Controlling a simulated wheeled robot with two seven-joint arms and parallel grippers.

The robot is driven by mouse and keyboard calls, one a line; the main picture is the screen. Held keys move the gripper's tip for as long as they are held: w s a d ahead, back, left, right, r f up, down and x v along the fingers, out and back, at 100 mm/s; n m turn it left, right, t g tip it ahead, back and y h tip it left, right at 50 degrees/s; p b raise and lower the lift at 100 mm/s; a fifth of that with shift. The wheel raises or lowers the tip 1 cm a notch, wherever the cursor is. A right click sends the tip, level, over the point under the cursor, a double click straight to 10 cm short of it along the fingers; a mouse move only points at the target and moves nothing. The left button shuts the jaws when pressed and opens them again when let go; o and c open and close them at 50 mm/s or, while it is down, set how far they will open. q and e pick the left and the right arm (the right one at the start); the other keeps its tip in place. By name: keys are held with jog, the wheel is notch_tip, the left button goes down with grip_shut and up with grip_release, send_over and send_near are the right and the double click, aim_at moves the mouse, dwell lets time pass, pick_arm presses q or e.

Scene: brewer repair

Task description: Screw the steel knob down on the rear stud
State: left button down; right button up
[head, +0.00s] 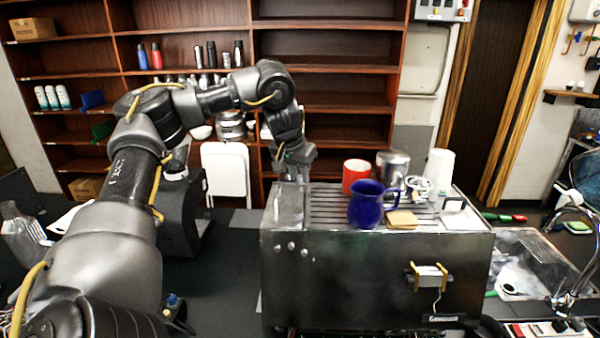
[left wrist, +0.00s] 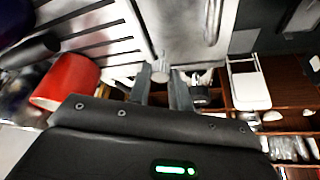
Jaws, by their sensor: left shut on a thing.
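The steel brewer (head: 375,275) stands in the middle of the head view, with a slatted top. My left gripper (head: 297,172) points down at the rear left corner of its top. In the left wrist view my left gripper (left wrist: 161,82) is shut on a small pale metal piece, the steel knob (left wrist: 160,68), between its fingertips beside the brewer's bare steel top (left wrist: 188,35). The rear stud is hidden, so I cannot tell how far the knob sits on it. My right gripper is not in view.
A red mug (head: 355,175), a blue mug (head: 368,205), a steel cup (head: 393,168), a white cylinder (head: 439,168) and a tan sponge-like block (head: 402,219) stand on the brewer's top. Wooden shelves (head: 325,92) rise behind. The dark counter (head: 225,285) is mostly clear left of the brewer.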

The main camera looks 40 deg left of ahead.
pick_arm(q)
jog(key=shift+s, duration=0.15)
dwell(0.8)
jog(key=n+y, duration=0.1)
jog(key=n, duration=0.1)
jog(key=shift+w+n, duration=0.2)
jog(key=shift+n, duration=0.2)
jog(key=n, duration=0.1)
jog(key=n+g, duration=0.1)
jog(key=n, duration=0.1)
jog(key=shift+w+d+y, duration=0.1)
jog(key=shift+d+y, duration=0.15)
jog(key=shift+y, duration=0.15)
jog(key=shift+a+f, duration=0.1)
jog(key=shift+a, duration=0.05)
jog(key=shift+f, duration=0.15)
